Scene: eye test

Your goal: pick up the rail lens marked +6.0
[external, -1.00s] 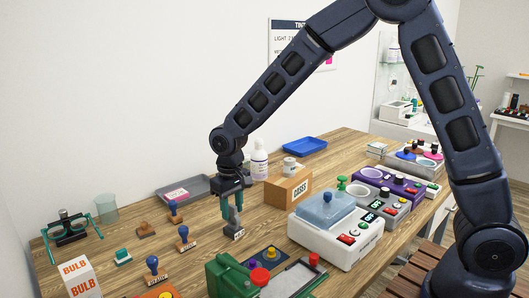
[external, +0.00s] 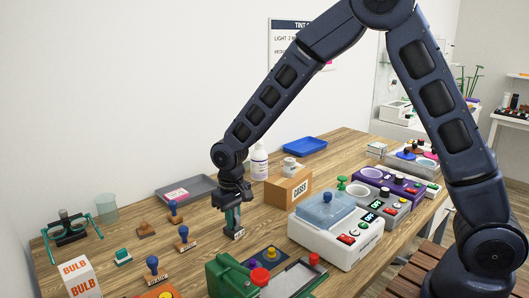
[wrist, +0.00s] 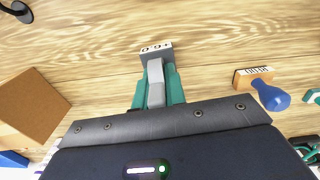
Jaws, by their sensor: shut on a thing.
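A small grey piece with a white label stands on the wooden table in the external view (external: 237,234). In the wrist view the grey piece (wrist: 155,83) has a narrow upright part, and its labelled foot shows beyond my fingertips. The piece still appears to be on the tabletop. The fingers hide much of it in the external view.
Blue-knobbed stamps (external: 183,238) stand to the left, one close by in the wrist view (wrist: 267,92). A cardboard box marked CASES (external: 288,187) and a white device with a blue lid (external: 325,208) stand to the right. A grey tray (external: 188,190) lies behind.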

